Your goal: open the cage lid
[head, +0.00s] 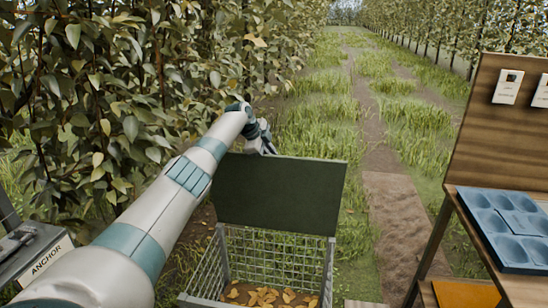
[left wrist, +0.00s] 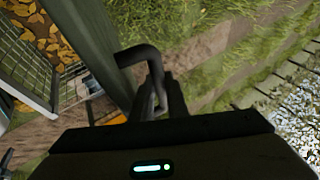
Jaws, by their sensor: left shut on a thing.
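The cage (head: 222,262) is a grey wire-mesh box with brown leaves on its floor. Its dark green lid (head: 280,195) stands raised, close to upright, at the far side of the cage, leaving the top open. My left gripper (head: 264,142) is at the lid's upper edge, partly hidden by my arm and the lid. In the left wrist view, its fingers (left wrist: 154,98) are shut on a black bent handle (left wrist: 140,55) on the lid (left wrist: 92,45). The cage mesh (left wrist: 25,60) shows at the upper left there. My right gripper is not in view.
A wooden table (head: 520,288) with a blue tray (head: 490,225) of round hollows stands at the right. A grey box marked ANCHOR (head: 48,258) is at the left. Leafy trees (head: 100,90) crowd the left side. A dirt path (head: 395,215) runs clear between cage and table.

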